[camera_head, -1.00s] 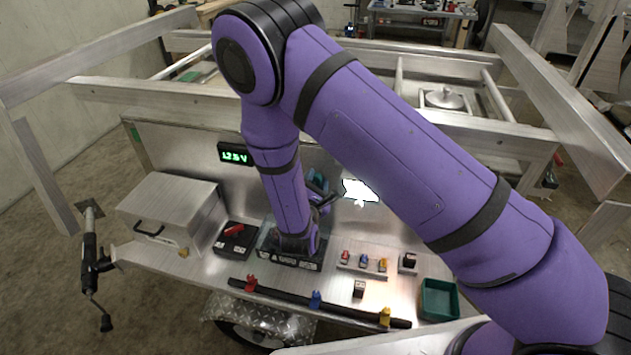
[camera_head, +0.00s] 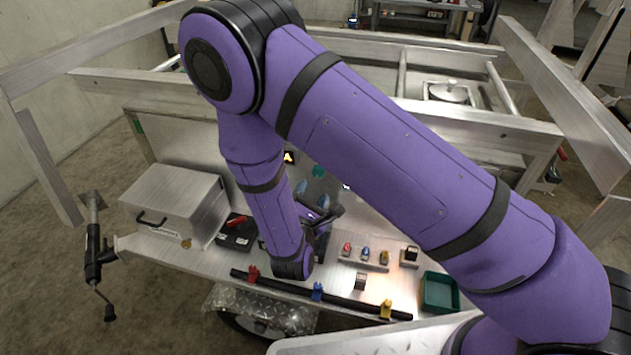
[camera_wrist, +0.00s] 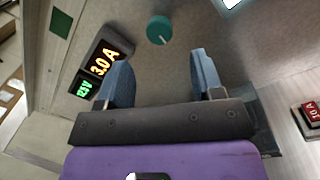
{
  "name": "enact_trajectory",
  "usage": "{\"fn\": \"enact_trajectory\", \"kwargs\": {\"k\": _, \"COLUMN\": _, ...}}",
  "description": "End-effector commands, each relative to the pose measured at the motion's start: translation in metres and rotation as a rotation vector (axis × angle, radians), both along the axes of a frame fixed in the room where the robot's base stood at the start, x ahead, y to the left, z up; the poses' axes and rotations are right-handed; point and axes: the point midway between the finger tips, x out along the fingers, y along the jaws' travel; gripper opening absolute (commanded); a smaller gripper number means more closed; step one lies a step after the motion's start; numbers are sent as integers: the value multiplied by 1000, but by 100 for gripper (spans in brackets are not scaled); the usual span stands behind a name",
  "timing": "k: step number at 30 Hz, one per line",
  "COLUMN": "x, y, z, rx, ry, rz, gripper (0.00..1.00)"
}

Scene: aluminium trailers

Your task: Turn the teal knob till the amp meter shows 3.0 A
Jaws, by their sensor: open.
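The teal knob (camera_wrist: 159,29) is round with a pale pointer line and sits on the grey panel. It shows in the head view (camera_head: 318,171) just above my gripper. The amp meter (camera_wrist: 104,63) reads 3.0 A in orange digits in the wrist view. In the head view my arm hides most of it, leaving a lit "A" (camera_head: 288,157). My gripper (camera_wrist: 160,60) is open and empty, its two blue fingers apart and pointing toward the panel. The knob appears beyond the fingertips, with a gap, not between them.
A green voltage display (camera_wrist: 84,89) sits beside the amp reading. A metal box (camera_head: 172,200) stands left on the bench. Small coloured parts (camera_head: 365,253), a green bin (camera_head: 439,293) and a black bar with coloured clips (camera_head: 317,291) lie right and in front.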

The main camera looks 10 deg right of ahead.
Motion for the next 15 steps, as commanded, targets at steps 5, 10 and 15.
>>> {"fn": "enact_trajectory", "kwargs": {"k": 5, "x": -22, "y": 8, "z": -1, "rx": -1, "ry": 1, "rz": 1, "gripper": 61}}
{"fn": "enact_trajectory", "kwargs": {"k": 10, "x": -30, "y": 10, "z": -2, "rx": -1, "ry": 0, "rz": -1, "gripper": 61}}
{"fn": "enact_trajectory", "kwargs": {"k": 15, "x": -30, "y": 10, "z": -2, "rx": 0, "ry": -1, "rz": -1, "gripper": 61}}
